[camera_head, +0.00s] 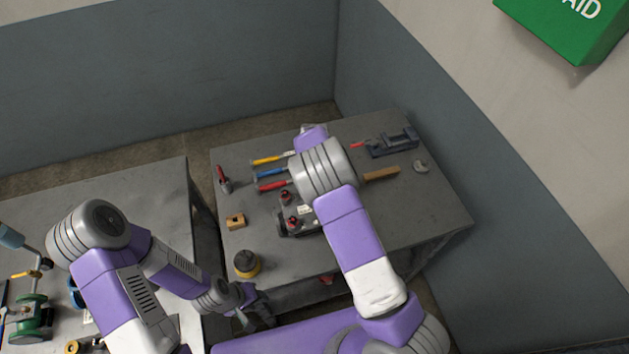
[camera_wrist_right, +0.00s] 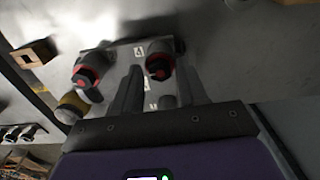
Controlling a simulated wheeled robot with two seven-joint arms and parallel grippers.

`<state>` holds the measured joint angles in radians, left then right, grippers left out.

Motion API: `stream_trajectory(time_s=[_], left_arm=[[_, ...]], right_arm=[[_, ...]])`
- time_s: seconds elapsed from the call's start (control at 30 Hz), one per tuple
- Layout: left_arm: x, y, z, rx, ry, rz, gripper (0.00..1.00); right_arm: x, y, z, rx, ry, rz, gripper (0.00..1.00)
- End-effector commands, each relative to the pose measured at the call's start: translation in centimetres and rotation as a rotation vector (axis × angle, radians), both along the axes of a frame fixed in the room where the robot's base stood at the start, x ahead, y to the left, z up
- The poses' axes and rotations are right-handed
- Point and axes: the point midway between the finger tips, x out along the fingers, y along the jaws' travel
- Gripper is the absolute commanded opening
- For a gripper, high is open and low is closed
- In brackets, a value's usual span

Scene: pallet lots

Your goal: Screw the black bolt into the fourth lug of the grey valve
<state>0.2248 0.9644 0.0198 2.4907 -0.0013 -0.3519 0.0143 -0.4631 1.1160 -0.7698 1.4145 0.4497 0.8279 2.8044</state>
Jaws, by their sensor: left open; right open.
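A grey block (camera_head: 284,231) lies on the right table, partly hidden by my right arm. Dark knob-like parts with red collars (camera_head: 292,196) stand on it. In the right wrist view the block's light plate (camera_wrist_right: 122,53) bears white labels, one like a 4. One dark red-collared part (camera_wrist_right: 159,66) shows between the open fingers of my right gripper (camera_wrist_right: 158,88); I cannot tell if they touch it. Another (camera_wrist_right: 88,72) is left of the fingers. My left gripper (camera_head: 258,315) is open and empty by the right table's front edge. I cannot pick out the black bolt or the valve's lugs for certain.
A green valve (camera_head: 33,312) stands on the left table. A gap separates the tables; walls close in behind.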

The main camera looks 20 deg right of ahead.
Motion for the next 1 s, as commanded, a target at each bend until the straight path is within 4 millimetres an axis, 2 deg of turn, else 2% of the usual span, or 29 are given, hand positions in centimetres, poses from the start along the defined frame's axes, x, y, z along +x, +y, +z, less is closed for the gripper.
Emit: stream_trajectory(time_s=[0.17,1.0], left_arm=[[0.0,0.0,-0.4,0.000,0.000,0.000,0.43],[0.0,0.0,-2.7,0.000,0.000,0.000,0.43]], right_arm=[[0.0,0.0,-0.1,0.001,-0.001,0.215,0.42],[-0.1,0.0,-0.2,0.001,-0.001,1.532,0.42]])
